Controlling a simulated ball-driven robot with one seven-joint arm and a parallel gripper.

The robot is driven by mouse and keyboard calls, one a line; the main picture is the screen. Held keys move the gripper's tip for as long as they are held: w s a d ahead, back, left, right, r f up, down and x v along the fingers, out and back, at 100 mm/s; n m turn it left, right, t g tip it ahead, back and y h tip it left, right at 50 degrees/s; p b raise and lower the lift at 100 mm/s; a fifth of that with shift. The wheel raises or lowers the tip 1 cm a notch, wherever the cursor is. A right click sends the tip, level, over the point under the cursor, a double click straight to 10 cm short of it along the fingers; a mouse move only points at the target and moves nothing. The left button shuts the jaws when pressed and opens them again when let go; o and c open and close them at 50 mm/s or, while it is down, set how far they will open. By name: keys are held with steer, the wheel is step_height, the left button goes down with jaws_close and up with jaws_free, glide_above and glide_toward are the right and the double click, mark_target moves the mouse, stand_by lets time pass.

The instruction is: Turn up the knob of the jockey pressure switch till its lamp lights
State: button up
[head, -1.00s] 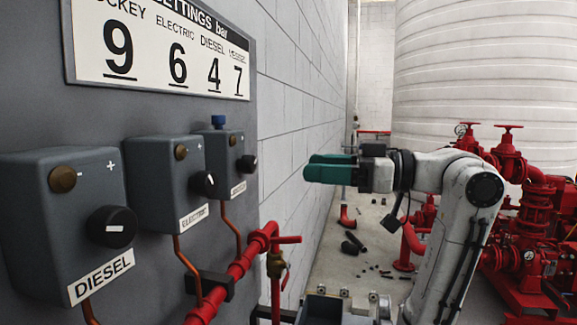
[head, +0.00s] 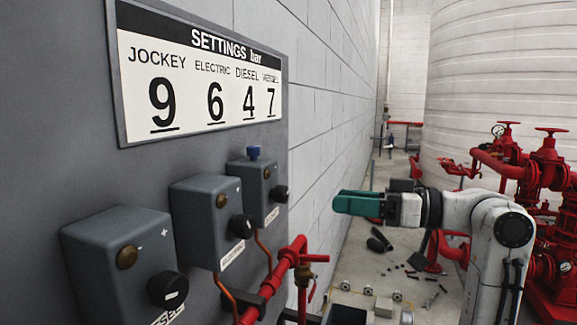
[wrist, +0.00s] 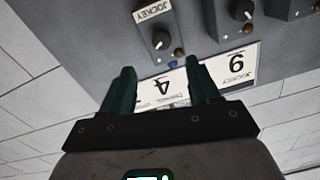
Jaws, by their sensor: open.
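The jockey pressure switch is the farthest of three grey boxes (head: 250,192) on the panel, with a blue cap on top. Its black knob (head: 281,193) is on the right of its face and its brown lamp (head: 267,173) looks unlit. In the wrist view the jockey box is upside down, with its label (wrist: 154,10), knob (wrist: 160,39) and lamp (wrist: 178,52) visible ahead of the fingers. My gripper (head: 338,203), with green fingers, is open and empty, right of the knob and apart from it. Both fingers show in the wrist view (wrist: 160,68).
The electric box (head: 205,225) and diesel box (head: 115,265) stand nearer on the panel. A settings sign (head: 200,75) above reads jockey 9. Red pipe (head: 285,260) runs below the boxes. Red pumps (head: 545,180) stand at right. The space between gripper and panel looks clear.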

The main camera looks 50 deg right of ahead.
mark_target(287, 195)
steer(key=shift+m, duration=0.4)
steer(key=p+x, duration=0.3)
steer(key=x, duration=0.8)
steer(key=shift+s+p, duration=0.1)
steer(key=shift+p, duration=0.3)
